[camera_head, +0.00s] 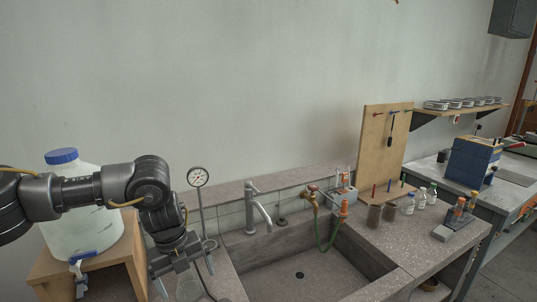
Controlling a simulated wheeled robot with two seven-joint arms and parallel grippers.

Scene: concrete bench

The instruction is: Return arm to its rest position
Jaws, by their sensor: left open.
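My left arm comes in from the left edge and bends down in front of a large white carboy with a blue cap (62,156). My left gripper (178,286) points down at the lower left of the head view, beside the sink's left rim. Its jaws are apart. A clear glass vessel (189,288) shows partly behind and between the fingers; I cannot tell whether they touch it. My right gripper is not in view.
A concrete sink (298,274) with a tap (258,208) fills the middle. A pressure gauge on a stand (198,178) rises close to my left wrist. Small bottles (420,197) and a wooden pegboard (383,150) stand at right. A blue device (472,162) sits on the far bench.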

